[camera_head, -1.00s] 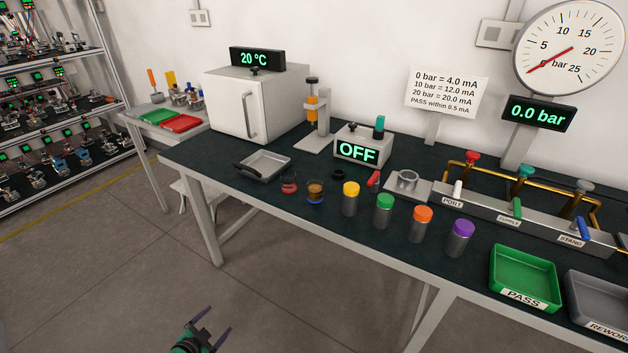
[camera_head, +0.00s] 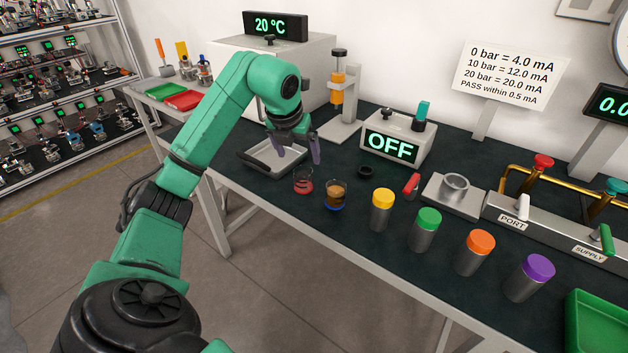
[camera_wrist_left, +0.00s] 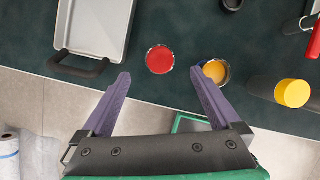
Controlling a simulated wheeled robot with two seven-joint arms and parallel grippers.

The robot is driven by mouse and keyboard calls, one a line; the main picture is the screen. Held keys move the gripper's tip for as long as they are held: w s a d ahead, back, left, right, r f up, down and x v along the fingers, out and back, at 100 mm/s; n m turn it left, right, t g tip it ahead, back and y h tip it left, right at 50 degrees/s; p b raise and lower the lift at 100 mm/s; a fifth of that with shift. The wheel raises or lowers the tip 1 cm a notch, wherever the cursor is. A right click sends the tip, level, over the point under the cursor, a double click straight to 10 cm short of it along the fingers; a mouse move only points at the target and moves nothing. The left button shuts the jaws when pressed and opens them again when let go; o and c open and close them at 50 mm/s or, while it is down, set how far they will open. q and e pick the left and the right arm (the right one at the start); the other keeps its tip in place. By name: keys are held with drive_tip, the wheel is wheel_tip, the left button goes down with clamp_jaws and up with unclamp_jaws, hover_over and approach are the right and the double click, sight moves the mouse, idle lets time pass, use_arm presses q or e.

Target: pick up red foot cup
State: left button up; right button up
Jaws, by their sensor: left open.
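The red foot cup (camera_head: 303,186) is a small clear cup with red at its bottom, standing on the dark bench near the front edge. In the left wrist view the cup (camera_wrist_left: 160,59) shows as a red disc from above, just beyond the gap between the fingertips. My left gripper (camera_head: 298,154) is open and empty, pointing down above and slightly behind the cup in the head view. Its purple fingers (camera_wrist_left: 163,76) are spread apart and not touching the cup. My right gripper is not in view.
A blue-footed cup with amber contents (camera_head: 335,197) stands close on the right; in the wrist view it is partly behind the right finger. A grey tray (camera_head: 262,168) lies to the left. Several capped jars, a black ring (camera_head: 366,172) and the OFF box (camera_head: 398,140) stand further right.

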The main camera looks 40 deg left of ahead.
sight(303, 174)
use_arm(q)
drive_tip(key=x, duration=0.9)
drive_tip(key=shift+s+f+p, duration=0.15)
drive_tip(key=shift+f+p, duration=0.2)
drive_tip(key=shift+w+f, duration=0.2)
drive_tip(key=shift+f, duration=0.15)
drive_tip(key=shift+r, duration=0.1)
drive_tip(key=c, duration=1.4)
drive_tip(key=shift+c, duration=0.2)
drive_tip(key=shift+r, duration=0.1)
